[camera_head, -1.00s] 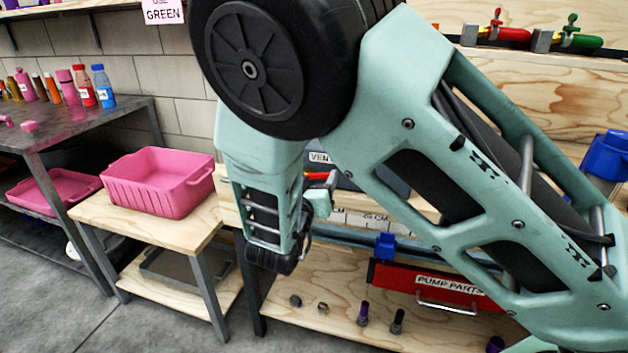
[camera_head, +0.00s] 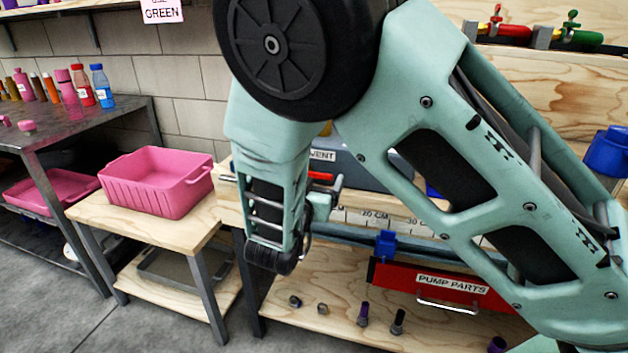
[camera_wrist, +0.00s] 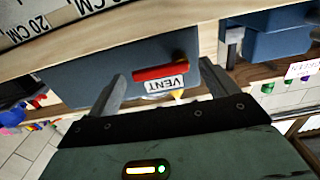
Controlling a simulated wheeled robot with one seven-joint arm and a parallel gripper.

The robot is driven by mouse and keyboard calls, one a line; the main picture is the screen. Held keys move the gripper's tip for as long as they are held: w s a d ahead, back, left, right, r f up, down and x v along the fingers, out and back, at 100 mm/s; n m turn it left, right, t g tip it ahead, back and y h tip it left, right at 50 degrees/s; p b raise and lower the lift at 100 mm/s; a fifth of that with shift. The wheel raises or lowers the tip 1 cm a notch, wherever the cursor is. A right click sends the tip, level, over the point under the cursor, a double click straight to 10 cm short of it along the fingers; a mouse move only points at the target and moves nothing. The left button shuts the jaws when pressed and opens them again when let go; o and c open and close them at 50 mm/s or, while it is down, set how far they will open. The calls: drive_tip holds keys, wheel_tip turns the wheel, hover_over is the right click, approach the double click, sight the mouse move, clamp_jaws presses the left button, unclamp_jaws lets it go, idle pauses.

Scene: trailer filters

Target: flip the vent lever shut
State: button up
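The vent lever (camera_wrist: 160,72) is a red bar lying roughly level, slightly tilted in the wrist view, on the front of a blue-grey box (camera_wrist: 85,68). A white VENT label (camera_wrist: 165,84) sits beside it, upside down in that view. My gripper (camera_wrist: 162,75) is open, one finger on either side of the lever, with nothing held. I cannot tell whether the fingers touch the box. In the head view the lever (camera_head: 321,177) shows as a small red strip beside my gripper (camera_head: 332,188), and my arm hides much of the box.
A ruler strip (camera_head: 385,219) runs along the bench edge below the box. A red PUMP PARTS drawer (camera_head: 445,285) and a blue clamp (camera_head: 385,244) are lower down. A pink bin (camera_head: 157,182) stands on the left side table. Another blue box (camera_wrist: 270,45) is at right in the wrist view.

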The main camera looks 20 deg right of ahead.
drive_tip(key=v, duration=1.7)
drive_tip(key=shift+s+p, duration=0.2)
drive_tip(key=shift+p, duration=0.2)
drive_tip(key=shift+a, duration=0.1)
